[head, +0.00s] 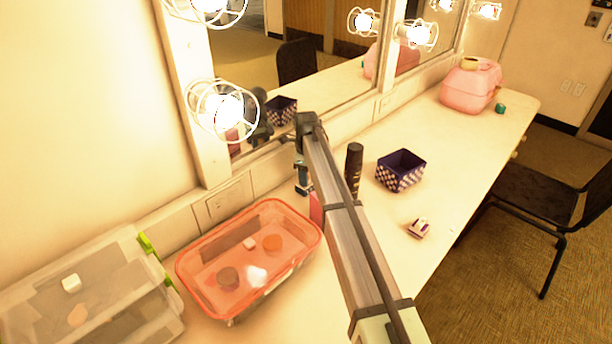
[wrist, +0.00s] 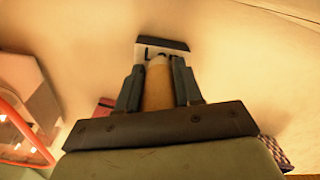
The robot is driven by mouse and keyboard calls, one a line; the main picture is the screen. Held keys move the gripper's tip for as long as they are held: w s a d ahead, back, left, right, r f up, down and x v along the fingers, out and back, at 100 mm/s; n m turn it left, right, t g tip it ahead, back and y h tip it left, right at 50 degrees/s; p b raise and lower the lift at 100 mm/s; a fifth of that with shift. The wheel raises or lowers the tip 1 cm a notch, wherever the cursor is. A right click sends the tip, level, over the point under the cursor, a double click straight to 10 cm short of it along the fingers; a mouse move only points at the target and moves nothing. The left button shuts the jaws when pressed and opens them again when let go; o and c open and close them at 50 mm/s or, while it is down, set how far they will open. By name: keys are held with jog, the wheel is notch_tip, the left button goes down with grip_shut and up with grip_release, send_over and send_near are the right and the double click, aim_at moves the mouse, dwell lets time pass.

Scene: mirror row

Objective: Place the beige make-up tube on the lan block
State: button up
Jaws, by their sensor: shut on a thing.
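In the wrist view, my gripper (wrist: 158,72) is shut on the beige make-up tube (wrist: 158,92), which sits between the two dark fingers. A block with a white face and dark letters starting with "L" (wrist: 150,46) lies just beyond the tube's far end. I cannot tell whether the tube touches it. In the head view, my gripper (head: 303,187) is low over the counter beside the mirror wall, partly behind my arm. The tube and the lettered block cannot be made out there.
An orange-rimmed tub (head: 190,283) and a clear lidded box (head: 70,312) stand at left. A pink box (head: 316,207) is close to my gripper. A black bottle (head: 354,165), a checkered basket (head: 400,172) and a small purple-white block (head: 419,228) stand right of my arm.

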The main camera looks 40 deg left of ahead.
jog(key=o, duration=1)
jog(key=shift+f, duration=0.1)
notch_tip(320, 180, up, 12)
jog(key=shift+r, duration=0.15)
dwell(0.6)
